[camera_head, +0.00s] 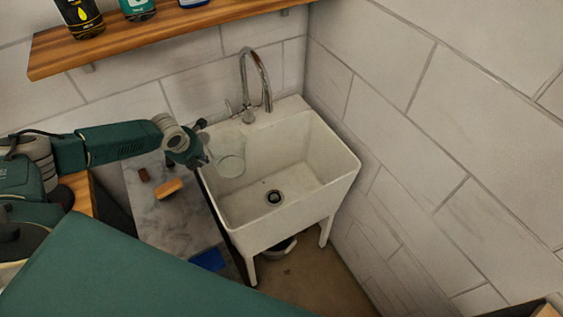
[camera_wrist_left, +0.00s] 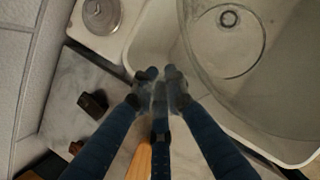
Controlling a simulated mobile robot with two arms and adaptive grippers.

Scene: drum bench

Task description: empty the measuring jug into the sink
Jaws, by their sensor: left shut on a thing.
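The clear measuring jug (camera_head: 231,163) is over the left part of the white sink basin (camera_head: 287,222), beside the sink's left rim. My left gripper (camera_head: 203,141) is at the jug's left side. In the left wrist view my left gripper (camera_wrist_left: 161,76) is shut on the jug's handle, and the see-through jug (camera_wrist_left: 207,82) reaches to the right over the sink (camera_wrist_left: 277,150). The drain (camera_head: 274,197) shows in the basin floor. I cannot tell the jug's exact tilt or whether liquid is in it. My right gripper is not in view.
A chrome tap (camera_head: 257,82) arches at the back of the sink. A grey marble counter (camera_head: 185,220) on the left holds a wooden-topped item (camera_head: 168,188) and a small dark brown object (camera_head: 144,174). A wooden shelf (camera_head: 150,43) with bottles is above. A wall bounds the right.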

